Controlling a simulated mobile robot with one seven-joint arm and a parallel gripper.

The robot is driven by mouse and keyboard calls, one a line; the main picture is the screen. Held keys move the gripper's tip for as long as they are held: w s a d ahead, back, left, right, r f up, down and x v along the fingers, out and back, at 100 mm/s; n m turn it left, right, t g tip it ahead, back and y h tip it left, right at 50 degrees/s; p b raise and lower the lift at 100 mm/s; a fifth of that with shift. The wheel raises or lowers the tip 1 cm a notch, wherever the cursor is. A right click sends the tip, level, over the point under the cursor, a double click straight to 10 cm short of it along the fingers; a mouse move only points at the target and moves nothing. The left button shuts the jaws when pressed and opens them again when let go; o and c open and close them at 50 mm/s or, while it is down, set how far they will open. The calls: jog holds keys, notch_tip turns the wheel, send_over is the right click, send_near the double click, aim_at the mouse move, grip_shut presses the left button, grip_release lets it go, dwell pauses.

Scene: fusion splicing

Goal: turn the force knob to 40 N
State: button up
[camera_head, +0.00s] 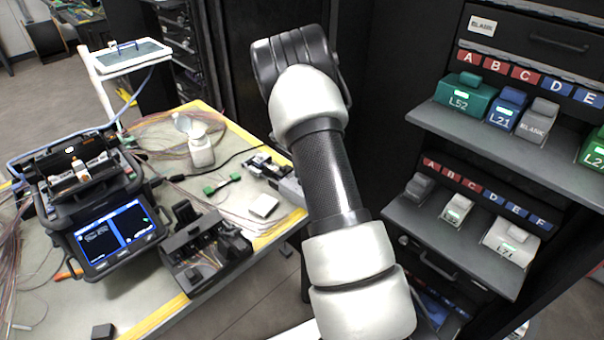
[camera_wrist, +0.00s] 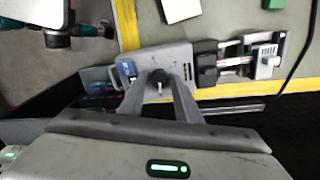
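A grey tester box (camera_wrist: 165,62) sits at the table edge in the wrist view, with a small black knob (camera_wrist: 158,78) on it. A blue part (camera_wrist: 126,69) is at the box's left end. My gripper (camera_wrist: 158,88) has its two grey fingers spread, one on each side of the knob in this view. Whether they touch the knob, and how far above it they are, I cannot tell. No knob scale or force reading is legible. In the head view part of the grey box (camera_head: 292,189) shows beside my arm, which hides my gripper and the knob.
A clamp unit (camera_wrist: 245,62) adjoins the box on its right. A dark cable (camera_wrist: 300,60) runs beside it. In the head view the splicer (camera_head: 105,225) and a black holder (camera_head: 205,250) stand on the table. Shelves with modules (camera_head: 465,95) stand close on the right.

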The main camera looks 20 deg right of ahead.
notch_tip(320, 180, up, 17)
jog(key=p, duration=0.1)
jog(key=shift+r, duration=0.2)
dwell(0.3)
dwell(0.3)
